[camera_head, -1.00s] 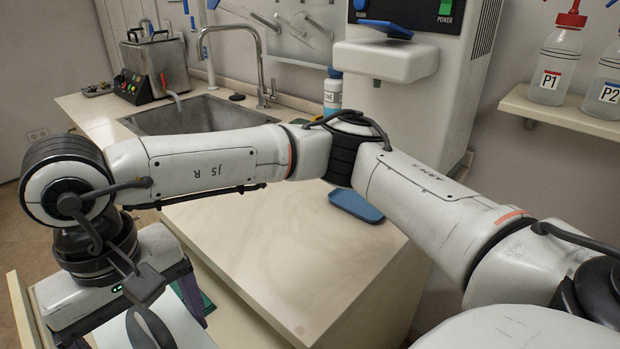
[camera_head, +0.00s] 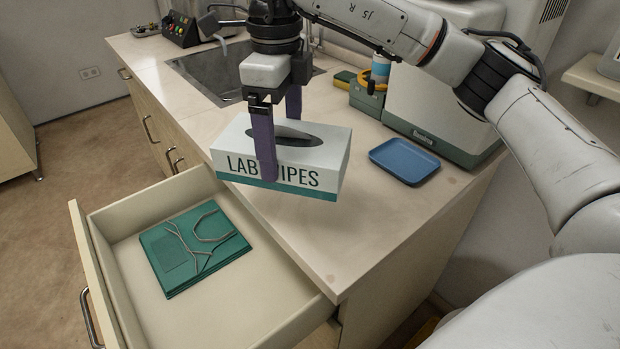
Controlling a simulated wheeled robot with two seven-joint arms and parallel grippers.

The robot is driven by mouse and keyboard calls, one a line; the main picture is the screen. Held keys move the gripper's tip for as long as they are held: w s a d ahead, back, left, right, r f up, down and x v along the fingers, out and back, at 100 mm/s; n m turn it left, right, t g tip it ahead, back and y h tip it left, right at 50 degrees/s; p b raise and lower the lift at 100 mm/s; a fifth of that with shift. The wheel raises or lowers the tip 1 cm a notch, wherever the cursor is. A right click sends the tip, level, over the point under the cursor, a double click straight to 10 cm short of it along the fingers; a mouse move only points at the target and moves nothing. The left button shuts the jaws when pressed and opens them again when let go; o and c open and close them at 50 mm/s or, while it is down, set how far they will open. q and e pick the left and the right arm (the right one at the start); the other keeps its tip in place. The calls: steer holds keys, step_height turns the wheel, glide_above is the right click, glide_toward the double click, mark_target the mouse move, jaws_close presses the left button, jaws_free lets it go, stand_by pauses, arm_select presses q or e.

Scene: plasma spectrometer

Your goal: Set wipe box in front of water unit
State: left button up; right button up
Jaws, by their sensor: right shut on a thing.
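The wipe box (camera_head: 326,160) is white with a teal base band and reads "LAB WIPES", with a dark slot on top. My right gripper (camera_head: 279,147) points down and is shut on the box, with one purple finger across its front face and the other on its far side. The box appears held over the counter's front edge, slightly tilted in the picture. The water unit (camera_head: 433,112), a white housing with a green base band, stands on the counter to the right; my right arm hides part of it. My left gripper is not in view.
A blue tray (camera_head: 404,161) lies on the counter (camera_head: 350,235) in front of the water unit. A sink (camera_head: 212,76) is at the back left. An open drawer (camera_head: 225,292) below holds folded green cloth (camera_head: 192,248). The counter's near right part is clear.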

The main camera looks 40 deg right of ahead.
mark_target(310, 122)
steer(key=d+m, duration=0.2)
steer(key=d+r+m, duration=0.1)
steer(key=d+m, duration=0.1)
steer(key=d+r+m, duration=0.1)
steer(key=d+m, duration=0.1)
steer(key=shift+w+p, duration=0.3)
steer(key=shift+w, duration=0.1)
steer(key=shift+d+f+m, duration=0.2)
steer(key=shift+d+m, duration=0.05)
steer(key=shift+m, duration=0.15)
step_height(310, 122, down, 5)
steer(key=shift+r+b, duration=0.15)
steer(key=shift+b, duration=0.75)
steer(key=shift+f, duration=2.3)
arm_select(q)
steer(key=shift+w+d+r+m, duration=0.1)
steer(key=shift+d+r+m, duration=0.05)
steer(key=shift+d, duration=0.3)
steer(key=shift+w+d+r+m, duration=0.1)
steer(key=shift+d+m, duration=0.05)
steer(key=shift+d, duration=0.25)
arm_select(e)
steer(key=shift+f, duration=0.2)
steer(key=o, duration=1)
